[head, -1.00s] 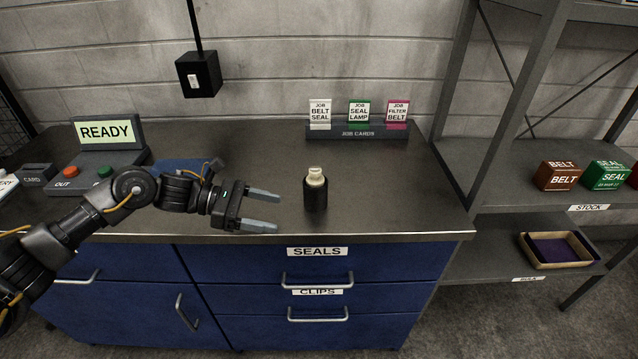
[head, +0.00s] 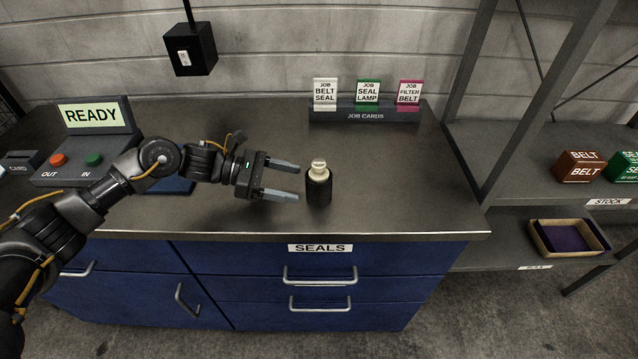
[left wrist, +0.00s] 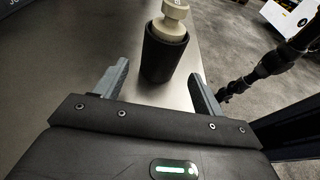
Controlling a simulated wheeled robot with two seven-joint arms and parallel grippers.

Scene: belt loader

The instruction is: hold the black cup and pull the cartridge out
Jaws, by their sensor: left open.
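The black cup (head: 319,190) stands upright on the dark counter near its front edge. The pale cream cartridge (head: 319,170) sits in it, its knobbed top showing above the rim and its lower part hidden. My left gripper (head: 291,181) is open and empty, just left of the cup, with its fingers pointing at it. In the left wrist view the cup (left wrist: 163,58) with the cartridge (left wrist: 174,20) stands just beyond and between the fingertips (left wrist: 160,84). I see no finger touching it. My right gripper is not in the head view; a dark arm shows at the right of the wrist view.
A job card holder (head: 365,115) stands at the back of the counter. A READY panel (head: 92,116) with red and green buttons is at the left. Shelves at the right hold boxes (head: 580,167) and a tray (head: 568,252). The counter right of the cup is clear.

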